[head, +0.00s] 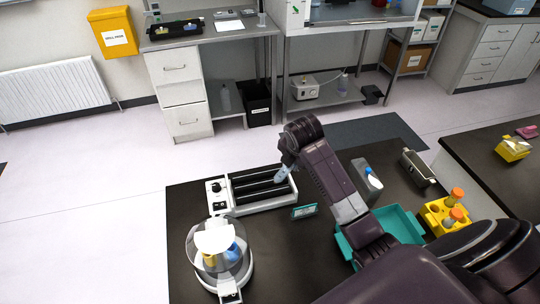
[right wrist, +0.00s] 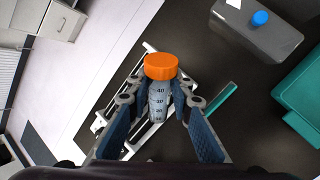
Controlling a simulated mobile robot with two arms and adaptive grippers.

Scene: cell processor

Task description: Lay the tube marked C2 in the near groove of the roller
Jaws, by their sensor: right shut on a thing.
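My right gripper (head: 287,163) is above the right end of the roller (head: 222,208), a white device with dark rollers and a control panel at its left end. In the right wrist view my right gripper (right wrist: 159,103) is shut on a graduated tube (right wrist: 159,88) with an orange cap. In the head view a pale part of this tube (head: 282,174) shows below the gripper. Its C2 mark cannot be read. The roller also shows behind the tube in the right wrist view (right wrist: 102,124), partly hidden by the fingers. My left gripper is not in view.
A centrifuge with a clear lid (head: 243,268) stands in front of the roller. A small teal-edged item (head: 304,211) lies right of the roller. A teal tray (head: 403,222), a grey blue-capped container (head: 366,181) and a yellow rack (head: 433,216) with orange-capped tubes stand further right.

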